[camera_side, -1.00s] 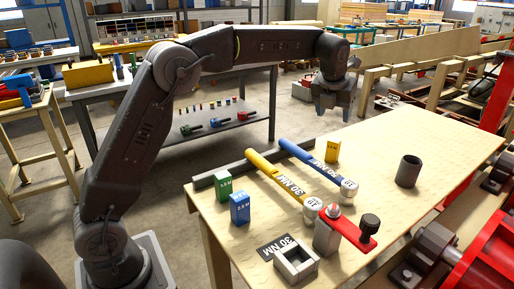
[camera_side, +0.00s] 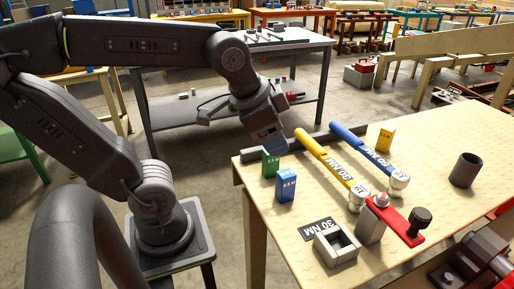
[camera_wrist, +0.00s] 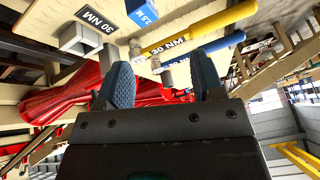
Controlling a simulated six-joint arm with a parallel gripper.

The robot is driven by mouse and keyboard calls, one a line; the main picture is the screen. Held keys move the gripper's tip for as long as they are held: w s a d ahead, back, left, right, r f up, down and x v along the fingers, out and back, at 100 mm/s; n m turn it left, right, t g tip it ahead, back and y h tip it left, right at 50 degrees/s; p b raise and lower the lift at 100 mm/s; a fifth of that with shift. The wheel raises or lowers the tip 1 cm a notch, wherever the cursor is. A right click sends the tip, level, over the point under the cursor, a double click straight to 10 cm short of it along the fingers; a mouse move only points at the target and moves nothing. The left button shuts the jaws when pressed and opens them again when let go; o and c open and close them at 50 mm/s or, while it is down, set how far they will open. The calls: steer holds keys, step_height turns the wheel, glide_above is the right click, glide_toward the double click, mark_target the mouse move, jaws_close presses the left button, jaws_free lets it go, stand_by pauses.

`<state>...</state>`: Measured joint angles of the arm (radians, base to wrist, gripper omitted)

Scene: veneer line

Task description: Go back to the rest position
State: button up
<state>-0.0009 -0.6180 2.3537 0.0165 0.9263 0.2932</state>
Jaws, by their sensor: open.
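My gripper (camera_wrist: 163,76) is open in the wrist view, with its two dark blue-grey fingers apart and nothing held between them. In the side view it hangs off the left end of the wooden bench (camera_side: 430,150), near the green block, with my arm folded in from the left. I cannot make out its fingers clearly there. In the wrist view the bench shows upside down at the top.
A grey shelf table (camera_side: 290,40) stands behind.

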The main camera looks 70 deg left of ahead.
steer(key=s+f+n, duration=0.2)
steer(key=s+n, duration=0.1)
steer(key=shift+s+d+f, duration=0.15)
steer(key=shift+s+f, duration=0.05)
steer(key=shift+f, duration=0.15)
